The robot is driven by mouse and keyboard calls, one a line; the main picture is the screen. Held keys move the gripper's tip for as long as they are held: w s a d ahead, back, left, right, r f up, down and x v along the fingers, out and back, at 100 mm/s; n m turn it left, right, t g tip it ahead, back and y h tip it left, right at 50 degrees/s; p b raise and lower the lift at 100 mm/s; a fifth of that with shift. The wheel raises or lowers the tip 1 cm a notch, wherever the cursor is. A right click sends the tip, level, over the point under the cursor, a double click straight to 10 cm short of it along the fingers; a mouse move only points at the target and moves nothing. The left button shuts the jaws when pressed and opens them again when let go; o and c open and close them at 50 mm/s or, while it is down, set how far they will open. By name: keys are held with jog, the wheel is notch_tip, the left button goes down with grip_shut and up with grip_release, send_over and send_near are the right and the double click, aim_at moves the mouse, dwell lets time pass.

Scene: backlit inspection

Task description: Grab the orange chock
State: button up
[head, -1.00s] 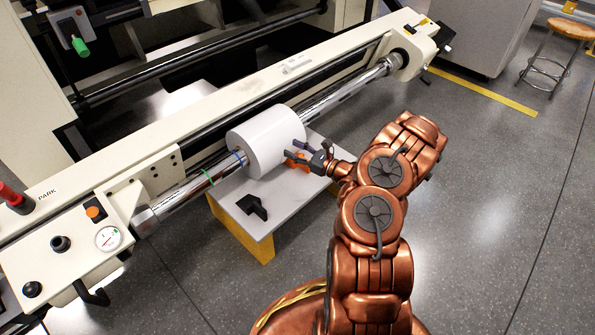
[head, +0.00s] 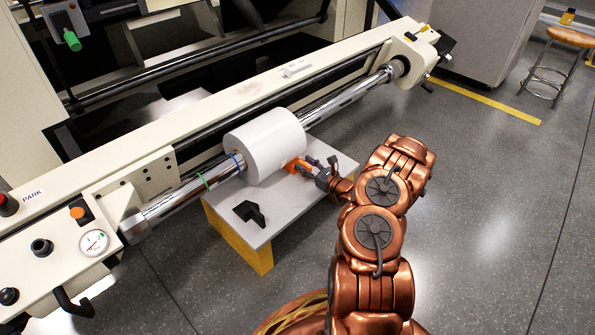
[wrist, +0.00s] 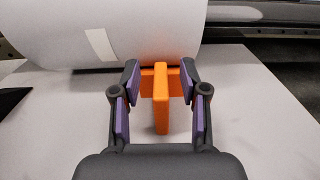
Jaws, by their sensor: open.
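The orange chock (head: 296,164) sits on the grey-white platform (head: 281,214), close against the underside of the white roll (head: 266,144). In the wrist view the orange chock (wrist: 160,98) shows an upright rib toward me and a wider part behind it, near the roll (wrist: 110,30). My gripper (head: 318,167) is low over the platform beside the chock. In the wrist view my gripper (wrist: 160,80) is open, with one finger on each side of the chock's rib. Gaps show between the finger pads and the rib.
A black chock (head: 249,212) lies on the platform to the left. The roll sits on a chrome shaft (head: 345,100) along the cream machine beam (head: 230,100). The platform's right part and the floor there are clear. A stool (head: 553,62) stands far right.

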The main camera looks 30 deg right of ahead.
jog(key=shift+b+x, duration=0.3)
jog(key=shift+x, duration=0.75)
jog(key=shift+w, duration=0.1)
jog(key=shift+c, duration=0.2)
jog(key=shift+r, duration=0.2)
grip_shut()
